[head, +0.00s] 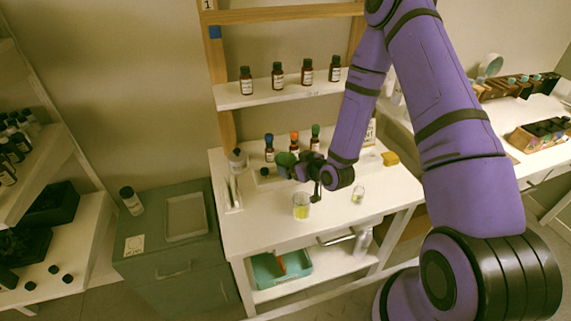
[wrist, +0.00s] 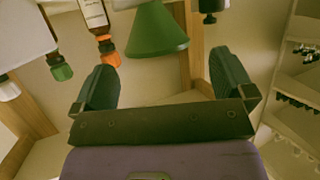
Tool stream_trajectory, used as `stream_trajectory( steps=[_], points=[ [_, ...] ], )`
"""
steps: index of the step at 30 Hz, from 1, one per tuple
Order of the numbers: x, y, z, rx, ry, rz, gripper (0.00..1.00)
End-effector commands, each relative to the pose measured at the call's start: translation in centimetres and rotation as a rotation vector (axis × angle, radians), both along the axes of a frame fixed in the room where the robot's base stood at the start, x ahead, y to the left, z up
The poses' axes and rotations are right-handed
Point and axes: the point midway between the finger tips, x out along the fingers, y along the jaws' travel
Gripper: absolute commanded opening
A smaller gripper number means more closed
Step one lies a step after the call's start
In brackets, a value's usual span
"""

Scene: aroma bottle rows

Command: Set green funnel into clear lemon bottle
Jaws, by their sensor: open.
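The green funnel (wrist: 157,32) shows in the wrist view beyond my gripper (wrist: 164,75), between the lines of its two fingers. My fingers are spread wide and nothing is clamped between them. In the head view the funnel (head: 285,159) is a green patch right beside my gripper (head: 298,168), over the middle of the white table; I cannot tell whether they touch. A clear vessel with yellow liquid (head: 301,208) stands upright on the table just below my gripper, apart from it. It looks like the lemon bottle, but its label is not readable.
Brown bottles with blue (head: 269,150), orange (head: 294,142) and green (head: 315,136) caps stand behind my gripper. A shelf (head: 285,95) above holds several brown bottles. The table's front right is clear.

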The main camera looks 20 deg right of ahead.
Motion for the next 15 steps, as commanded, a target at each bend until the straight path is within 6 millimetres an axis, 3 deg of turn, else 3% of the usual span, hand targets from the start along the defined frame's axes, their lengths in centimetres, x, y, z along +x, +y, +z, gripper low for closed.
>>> stream_trajectory(
  steps=[9, 15],
  points=[
    [3.6, 1.1, -1.6, -0.001, -0.001, 0.002, 1.0],
    [4.4, 1.4, -2.0, 0.0, -0.001, 0.0, 1.0]
  ],
)
